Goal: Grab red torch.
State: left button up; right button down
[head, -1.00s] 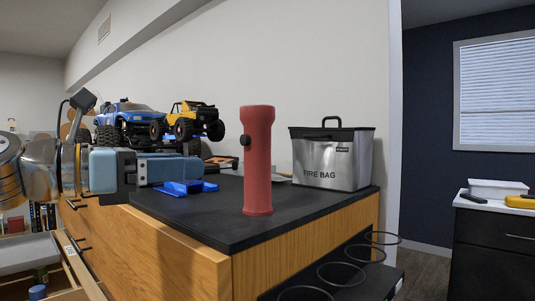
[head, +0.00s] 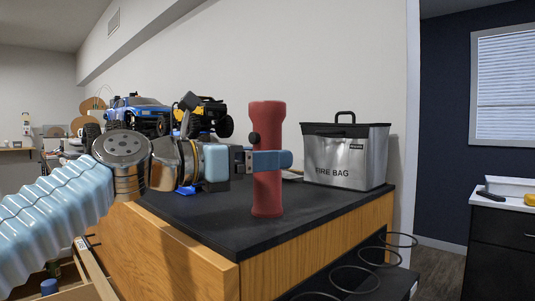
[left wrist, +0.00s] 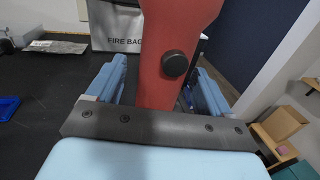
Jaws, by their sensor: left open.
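The red torch (head: 267,196) stands upright on the black top of the wooden cabinet, with a black button on its side. My left gripper (head: 270,161) is level with the torch's upper middle, and one blue finger crosses in front of it. In the left wrist view the torch (left wrist: 157,85) stands between the two open blue fingers (left wrist: 155,88), close to the palm. I cannot tell whether either finger touches it. The torch's top is cut off in that view. My right gripper is not in view.
A silver fire bag (head: 345,158) stands behind the torch to the right. A blue RC truck (head: 140,115) and a yellow one (head: 208,117) are at the back left. Black rings (head: 357,278) jut out below the cabinet's right side. The cabinet top (head: 325,207) is clear in front of the bag.

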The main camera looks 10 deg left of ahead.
pick_arm(q)
jog(key=shift+w+d+r, duration=0.1)
jog(key=shift+w+d, duration=0.15)
jog(key=shift+d, duration=0.15)
jog(key=shift+c, duration=0.3)
jog(key=c, duration=1.1)
jog(key=shift+r, duration=0.1)
